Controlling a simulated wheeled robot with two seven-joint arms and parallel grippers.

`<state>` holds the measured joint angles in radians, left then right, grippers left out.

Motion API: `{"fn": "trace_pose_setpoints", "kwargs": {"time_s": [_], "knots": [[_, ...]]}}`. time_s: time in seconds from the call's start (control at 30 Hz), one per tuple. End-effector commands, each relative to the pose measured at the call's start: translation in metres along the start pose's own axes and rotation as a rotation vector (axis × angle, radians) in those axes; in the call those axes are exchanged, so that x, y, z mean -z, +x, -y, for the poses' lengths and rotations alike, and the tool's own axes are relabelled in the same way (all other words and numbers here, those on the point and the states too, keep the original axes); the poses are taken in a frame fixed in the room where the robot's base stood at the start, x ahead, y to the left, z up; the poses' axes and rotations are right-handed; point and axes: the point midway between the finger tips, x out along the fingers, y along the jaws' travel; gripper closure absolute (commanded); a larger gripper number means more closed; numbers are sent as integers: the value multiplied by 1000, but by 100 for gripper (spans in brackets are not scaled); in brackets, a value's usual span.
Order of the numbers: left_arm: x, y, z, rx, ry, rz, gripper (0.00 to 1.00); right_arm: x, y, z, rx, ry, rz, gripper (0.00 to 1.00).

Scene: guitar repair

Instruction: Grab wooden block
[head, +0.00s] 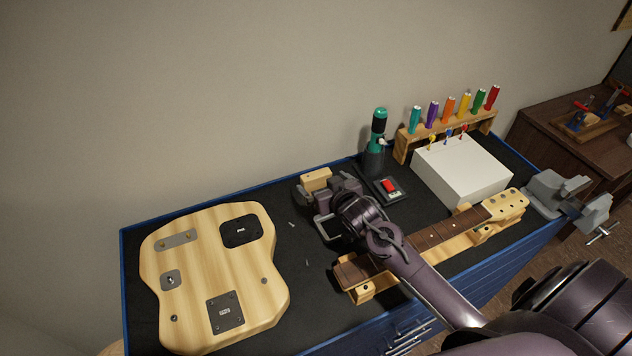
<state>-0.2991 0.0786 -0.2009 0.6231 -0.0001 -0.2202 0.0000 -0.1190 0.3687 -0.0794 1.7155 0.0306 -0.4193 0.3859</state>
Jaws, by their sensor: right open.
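A small light wooden block (316,179) lies near the back of the black-topped bench, left of the green-topped tool. My right gripper (318,203) is over the bench, just in front of the block in the picture. It is open, and it hides the block's lower part. I cannot tell whether the fingers touch the block or are around it. My left gripper is not in view.
A wooden guitar body (215,275) lies at the left. A guitar neck (430,243) rests on wooden supports beneath my right arm. A red-switched device (389,187), a white box (463,172), a screwdriver rack (447,136) and a vise (560,193) stand at the right.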

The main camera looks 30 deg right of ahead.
Motion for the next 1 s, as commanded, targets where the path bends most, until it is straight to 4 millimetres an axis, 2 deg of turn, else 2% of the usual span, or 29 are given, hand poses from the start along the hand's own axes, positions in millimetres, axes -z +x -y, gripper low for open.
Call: {"fn": "trace_pose_setpoints", "kwargs": {"time_s": [0.23, 0.4, 0.73, 1.0], "knots": [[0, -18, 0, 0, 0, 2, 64, 3, 27, -4, -1, 1, 1, 0], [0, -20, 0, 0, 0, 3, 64, 1, 45, -4, -1, 0, 0, 0], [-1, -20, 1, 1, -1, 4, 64, -1, 49, -4, 0, 0, 0, 0], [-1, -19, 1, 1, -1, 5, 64, -1, 49, -4, 0, 0, 0, 35]]}}
